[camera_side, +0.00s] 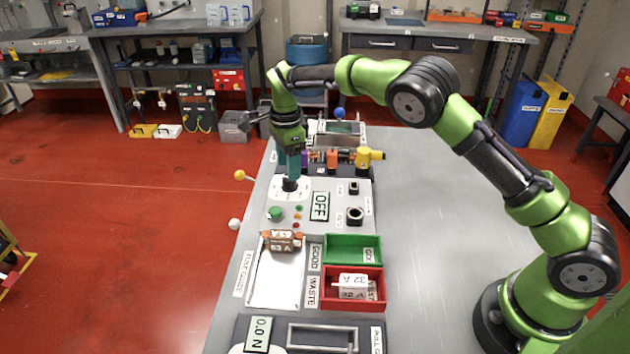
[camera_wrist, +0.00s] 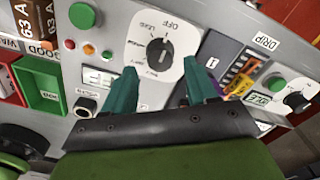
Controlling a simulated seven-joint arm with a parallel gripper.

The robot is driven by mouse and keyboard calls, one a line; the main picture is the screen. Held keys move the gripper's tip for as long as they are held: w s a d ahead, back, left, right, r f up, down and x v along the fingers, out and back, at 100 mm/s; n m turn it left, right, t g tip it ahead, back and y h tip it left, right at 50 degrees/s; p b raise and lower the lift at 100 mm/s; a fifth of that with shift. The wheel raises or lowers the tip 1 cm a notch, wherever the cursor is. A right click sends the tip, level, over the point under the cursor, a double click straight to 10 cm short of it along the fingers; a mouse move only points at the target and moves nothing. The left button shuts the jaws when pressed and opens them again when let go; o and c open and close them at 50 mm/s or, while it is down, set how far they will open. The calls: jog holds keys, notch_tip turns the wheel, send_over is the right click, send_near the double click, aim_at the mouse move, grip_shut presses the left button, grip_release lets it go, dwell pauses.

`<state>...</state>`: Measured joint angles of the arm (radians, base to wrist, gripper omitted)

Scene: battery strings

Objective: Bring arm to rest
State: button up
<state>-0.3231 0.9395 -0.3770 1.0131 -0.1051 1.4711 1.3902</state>
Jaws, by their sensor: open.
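My gripper (camera_side: 292,166) points down over the panel's rotary selector dial, and its teal fingers are apart with nothing between them. In the wrist view my gripper (camera_wrist: 160,88) shows two teal fingers, with the dial's black knob (camera_wrist: 159,50) beyond the gap between them. In the side view the knob (camera_side: 290,184) is just below the fingertips; I cannot tell whether they touch. The knob's white plate (camera_wrist: 185,70) carries the label OFF at one end. A display (camera_side: 320,206) beside the dial reads OFF.
A green bin (camera_side: 352,238) and a red bin (camera_side: 382,290) holding white labelled blocks stand nearer the camera. Brown blocks (camera_side: 283,241) marked 63 A lie at the white tray (camera_side: 262,290). Yellow and orange parts (camera_side: 362,157) stand behind the dial. The grey tabletop (camera_side: 430,220) at right is clear.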

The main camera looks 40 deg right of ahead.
jog(key=s+d+r+n+t+y, duration=0.1)
jog(key=s+d+r+n+t, duration=0.15)
jog(key=s+r, duration=0.45)
jog(key=s+d+r+n+t+y, duration=0.15)
jog(key=s+r+n, duration=0.3)
jog(key=r, duration=0.55)
jog(key=s+n+t, duration=0.3)
jog(key=s+n, duration=0.7)
jog(key=s, duration=1)
jog(key=shift+s+d+r, duration=0.15)
jog(key=shift+s+d, duration=0.15)
jog(key=shift+h, duration=0.25)
